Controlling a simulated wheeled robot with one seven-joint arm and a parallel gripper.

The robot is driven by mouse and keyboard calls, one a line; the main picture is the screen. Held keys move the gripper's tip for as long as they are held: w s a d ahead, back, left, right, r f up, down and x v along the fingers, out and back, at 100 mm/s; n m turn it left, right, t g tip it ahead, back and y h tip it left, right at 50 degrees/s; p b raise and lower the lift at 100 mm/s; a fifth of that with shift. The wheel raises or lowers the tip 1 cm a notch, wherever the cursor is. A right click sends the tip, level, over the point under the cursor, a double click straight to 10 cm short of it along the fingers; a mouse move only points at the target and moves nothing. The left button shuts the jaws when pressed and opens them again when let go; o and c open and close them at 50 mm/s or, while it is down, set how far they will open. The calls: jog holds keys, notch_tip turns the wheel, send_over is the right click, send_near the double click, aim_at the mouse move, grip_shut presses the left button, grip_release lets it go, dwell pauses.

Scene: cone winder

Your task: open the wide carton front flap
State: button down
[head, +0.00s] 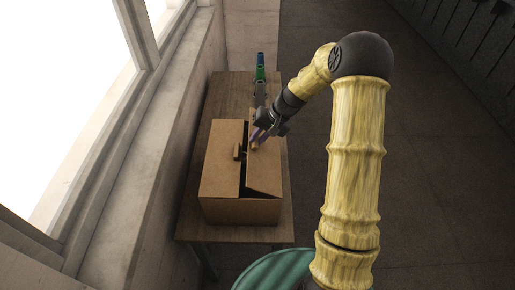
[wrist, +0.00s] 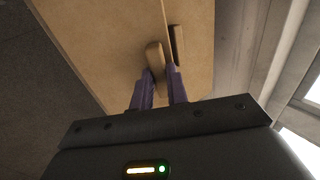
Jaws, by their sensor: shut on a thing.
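A brown cardboard carton (head: 240,210) stands on the table. Its top has a left flap (head: 220,165) lying flat and a right flap (head: 265,178) tilted up a little, with a dark wedge-shaped gap between them. Each flap has a small wooden grip; the left flap's grip (head: 237,152) is free. My gripper (head: 257,137) is over the right flap, its purple fingers shut on that flap's grip (wrist: 154,56). In the wrist view my gripper (wrist: 161,74) has the grip between its fingertips, with the other grip (wrist: 179,45) just beside it. The carton's inside is dark.
Several cones, including a green one (head: 260,73) and a grey one (head: 260,92), stand in a row behind the carton on the wooden table (head: 228,90). A window wall runs along the left. A round green thing (head: 275,272) is below the table's near edge. Open floor lies right.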

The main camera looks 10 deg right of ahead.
jog(key=shift+s+d+r+t+y+b, duration=0.1)
jog(key=shift+d+r+t+y+b, duration=0.1)
jog(key=shift+d+y+b, duration=0.4)
jog(key=shift+d+r+t+y+b, duration=0.1)
jog(key=shift+d+r+y+b, duration=0.1)
jog(key=shift+d+y+b, duration=0.35)
jog(key=s+d+t+y+b, duration=0.2)
jog(key=d+y+b, duration=0.5)
jog(key=d+y, duration=0.3)
jog(key=shift+s+d+r+y+b, duration=0.15)
jog(key=shift+s+d+y+b, duration=0.15)
jog(key=shift+y, duration=0.35)
jog(key=c, duration=1.6)
grip_release()
jog(key=shift+a, duration=0.1)
jog(key=shift+c, duration=0.2)
jog(key=b+v, duration=0.3)
jog(key=v, duration=1.4)
jog(key=shift+d+b, duration=0.25)
jog(key=shift+b, duration=0.05)
